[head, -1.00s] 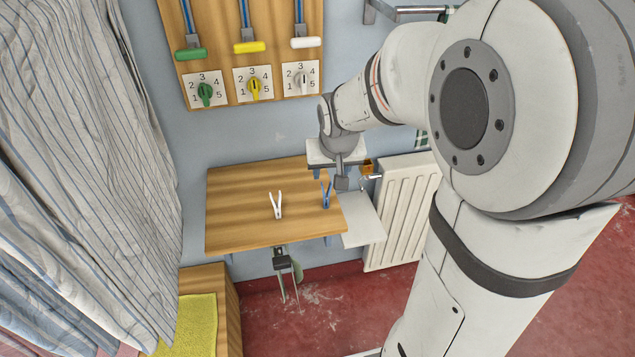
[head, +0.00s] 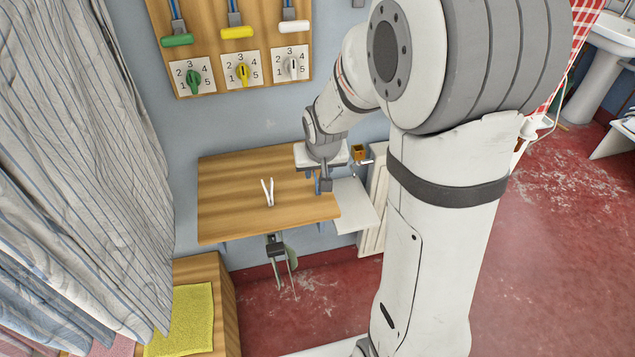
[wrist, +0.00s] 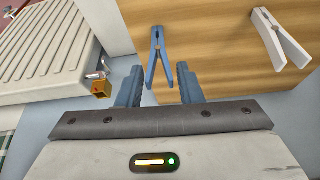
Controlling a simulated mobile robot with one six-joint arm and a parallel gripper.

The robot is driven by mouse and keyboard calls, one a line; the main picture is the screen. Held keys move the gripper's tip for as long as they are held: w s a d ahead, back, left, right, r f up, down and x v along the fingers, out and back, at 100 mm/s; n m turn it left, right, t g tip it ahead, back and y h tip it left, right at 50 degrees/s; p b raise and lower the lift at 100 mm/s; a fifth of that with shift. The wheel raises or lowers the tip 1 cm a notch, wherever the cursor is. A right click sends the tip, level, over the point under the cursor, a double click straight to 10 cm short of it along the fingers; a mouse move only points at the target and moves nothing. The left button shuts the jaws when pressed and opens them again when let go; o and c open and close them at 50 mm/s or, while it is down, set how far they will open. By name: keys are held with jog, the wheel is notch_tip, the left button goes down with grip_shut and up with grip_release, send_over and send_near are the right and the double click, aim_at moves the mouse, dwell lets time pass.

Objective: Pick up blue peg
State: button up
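In the head view the blue peg (head: 317,184) is partly hidden by my gripper (head: 322,177). In the wrist view my gripper (wrist: 158,88) is open, with its two blue fingers apart. The peg's lower legs reach toward the gap between the fingertips, and a gap shows on both sides. I cannot tell how far it is in depth.
A white radiator (wrist: 45,52) and a brass-coloured valve block (wrist: 101,88) are beside the shelf. A white side plate (head: 355,205) adjoins its right end. A board with knobs (head: 240,74) hangs above. A striped curtain (head: 85,150) covers the left.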

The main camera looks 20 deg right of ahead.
grip_shut()
dwell(0.4)
